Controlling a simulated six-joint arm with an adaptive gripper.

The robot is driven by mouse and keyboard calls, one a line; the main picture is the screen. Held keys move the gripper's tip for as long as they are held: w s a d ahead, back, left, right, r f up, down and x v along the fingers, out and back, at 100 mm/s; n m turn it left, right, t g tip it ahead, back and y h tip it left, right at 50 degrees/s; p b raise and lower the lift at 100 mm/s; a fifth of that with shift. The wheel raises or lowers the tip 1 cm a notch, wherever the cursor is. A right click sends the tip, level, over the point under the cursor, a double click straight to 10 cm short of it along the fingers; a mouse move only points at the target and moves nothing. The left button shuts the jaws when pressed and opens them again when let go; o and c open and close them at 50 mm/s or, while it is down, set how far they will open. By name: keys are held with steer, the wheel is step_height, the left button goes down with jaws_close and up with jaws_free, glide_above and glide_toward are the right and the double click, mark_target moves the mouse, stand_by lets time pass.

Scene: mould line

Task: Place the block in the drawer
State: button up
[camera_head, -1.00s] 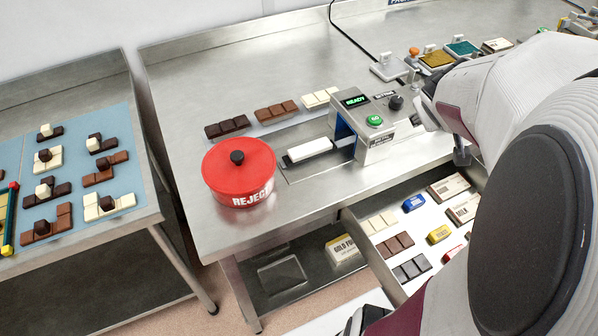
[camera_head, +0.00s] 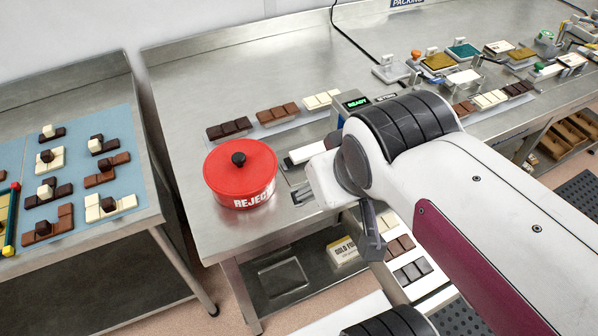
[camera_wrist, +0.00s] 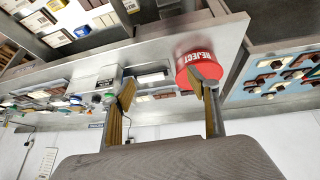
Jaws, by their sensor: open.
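My gripper (camera_wrist: 160,88) is open and empty, its two fingers spread in the wrist view. In the head view its end is by the table's front edge, right of the red pot, and the fingers are hard to make out. The open drawer (camera_head: 380,222) is partly hidden under my arm and holds chocolate bars.
The red REJECT pot (camera_head: 240,175) stands close left of my gripper and also shows in the wrist view (camera_wrist: 195,68). The machine (camera_head: 351,101) is partly behind my arm. Chocolate bars (camera_head: 277,113) lie behind. A side table (camera_head: 140,190) holds a blue mat.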

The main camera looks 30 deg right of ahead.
steer(key=shift+n+y, duration=0.3)
steer(key=shift+y, duration=0.3)
steer(key=s+a, duration=0.1)
steer(key=a, duration=0.1)
steer(key=s+a, duration=0.1)
steer(key=shift+s+a+f, duration=0.15)
steer(key=shift+a+f, duration=0.05)
steer(key=shift+a, duration=0.2)
steer(key=o, duration=1.2)
steer(key=shift+d, duration=0.1)
steer(key=shift+d, duration=0.1)
